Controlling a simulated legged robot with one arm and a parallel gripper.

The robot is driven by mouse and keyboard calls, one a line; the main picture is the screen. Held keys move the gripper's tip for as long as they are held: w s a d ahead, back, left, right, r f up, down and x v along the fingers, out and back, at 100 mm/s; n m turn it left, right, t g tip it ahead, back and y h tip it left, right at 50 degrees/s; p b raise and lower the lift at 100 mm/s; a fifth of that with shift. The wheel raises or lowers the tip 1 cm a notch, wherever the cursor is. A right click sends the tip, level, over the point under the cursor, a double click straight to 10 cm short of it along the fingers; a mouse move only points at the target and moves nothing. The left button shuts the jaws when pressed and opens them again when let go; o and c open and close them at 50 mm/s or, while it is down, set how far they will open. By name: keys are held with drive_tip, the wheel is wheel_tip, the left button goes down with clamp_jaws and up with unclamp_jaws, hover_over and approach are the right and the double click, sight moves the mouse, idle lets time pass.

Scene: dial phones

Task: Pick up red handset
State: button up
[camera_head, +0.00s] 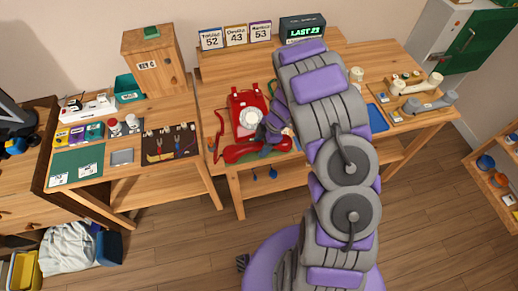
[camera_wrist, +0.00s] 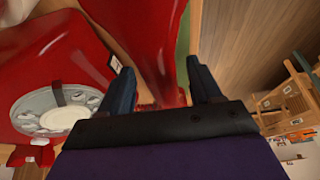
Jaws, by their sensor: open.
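The red dial phone (camera_head: 247,108) stands on the wooden table, with a pale round dial. The red handset (camera_head: 243,152) lies in front of the phone, near the table's front edge. My gripper (camera_head: 272,133) is beside the phone and close to the handset. In the wrist view, my gripper (camera_wrist: 165,90) is open. The red handset (camera_wrist: 150,40) runs between and past its two dark fingers. I cannot tell whether the fingers touch it. The phone's red body and dial (camera_wrist: 57,108) fill the left of that view. My arm hides part of the table to the right.
A red cord (camera_head: 219,135) hangs along the phone's left side. A blue tray (camera_head: 377,117) and pale and grey handsets (camera_head: 431,102) are to the right. A tool mat (camera_head: 171,143) lies on the left table. Number cards and a clock (camera_head: 303,29) stand at the back.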

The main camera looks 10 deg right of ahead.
drive_tip(key=shift+a+f, duration=0.15)
drive_tip(key=shift+f, duration=0.45)
drive_tip(key=shift+a+r, duration=0.1)
drive_tip(key=shift+a, duration=0.6)
drive_tip(key=shift+c, duration=0.2)
drive_tip(key=shift+a, duration=0.25)
drive_tip(key=shift+c, duration=0.7)
drive_tip(key=c, duration=0.3)
drive_tip(key=shift+d, duration=0.55)
drive_tip(key=c, duration=0.3)
drive_tip(key=shift+d, duration=0.25)
drive_tip(key=c, duration=0.3)
drive_tip(key=shift+a, duration=0.1)
clamp_jaws()
drive_tip(key=shift+a, duration=0.55)
